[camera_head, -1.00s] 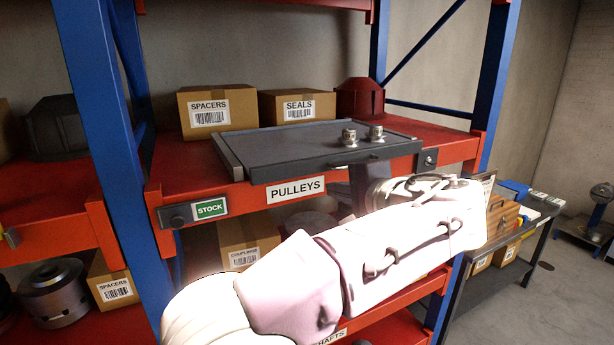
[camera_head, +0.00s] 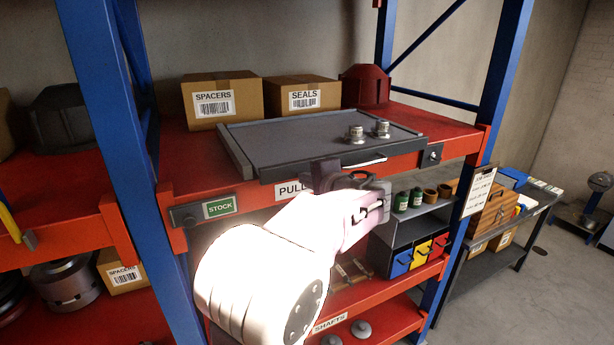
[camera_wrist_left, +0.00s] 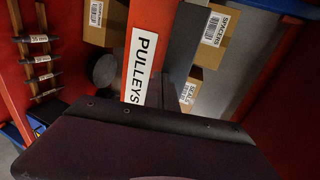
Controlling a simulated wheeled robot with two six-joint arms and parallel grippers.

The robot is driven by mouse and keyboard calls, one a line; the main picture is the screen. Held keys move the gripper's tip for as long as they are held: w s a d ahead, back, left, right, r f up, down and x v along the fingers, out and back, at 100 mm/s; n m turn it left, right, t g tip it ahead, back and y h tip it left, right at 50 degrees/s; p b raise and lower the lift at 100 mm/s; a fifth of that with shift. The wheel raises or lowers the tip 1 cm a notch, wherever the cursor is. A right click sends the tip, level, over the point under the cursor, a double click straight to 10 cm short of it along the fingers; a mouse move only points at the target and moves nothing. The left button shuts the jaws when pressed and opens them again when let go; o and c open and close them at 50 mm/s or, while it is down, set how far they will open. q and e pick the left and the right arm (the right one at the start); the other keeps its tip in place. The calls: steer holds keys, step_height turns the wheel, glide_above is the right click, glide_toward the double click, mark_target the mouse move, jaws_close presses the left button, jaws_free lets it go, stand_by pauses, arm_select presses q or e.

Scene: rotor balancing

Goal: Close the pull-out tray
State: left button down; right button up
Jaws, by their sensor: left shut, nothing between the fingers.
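The dark grey pull-out tray (camera_head: 290,133) sits on the red shelf (camera_head: 192,158) and its front panel (camera_head: 310,164) overhangs the shelf's front beam. A slim handle (camera_head: 366,162) is on that panel, towards the right. Two small silver metal parts (camera_head: 355,133) stand on the tray. My left gripper (camera_head: 325,172) is shut and empty, close to the lower edge of the front panel; I cannot tell whether it touches. In the left wrist view the dark gripper body (camera_wrist_left: 150,140) fills the bottom and the tray contact is unclear. My right gripper is not in view.
Spacers (camera_head: 222,99) and seals (camera_head: 302,94) boxes and a red housing (camera_head: 364,86) stand behind the tray. Blue uprights (camera_head: 492,80) flank the shelf. A clipboard (camera_head: 479,191) hangs at the right. A lower shelf holds coloured bins (camera_head: 421,254).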

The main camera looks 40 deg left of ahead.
mark_target(301, 172)
arm_select(q)
steer(key=shift+w+d, duration=0.1)
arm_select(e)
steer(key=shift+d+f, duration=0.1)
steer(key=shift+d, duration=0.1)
arm_select(q)
steer(key=a, duration=0.1)
steer(key=w+a, duration=0.1)
steer(key=a, duration=0.1)
steer(key=shift+w+a+r+b, duration=0.1)
steer(key=shift+w+a+b, duration=0.2)
steer(key=shift+a+b, duration=0.1)
steer(key=shift+s+d+r, duration=0.1)
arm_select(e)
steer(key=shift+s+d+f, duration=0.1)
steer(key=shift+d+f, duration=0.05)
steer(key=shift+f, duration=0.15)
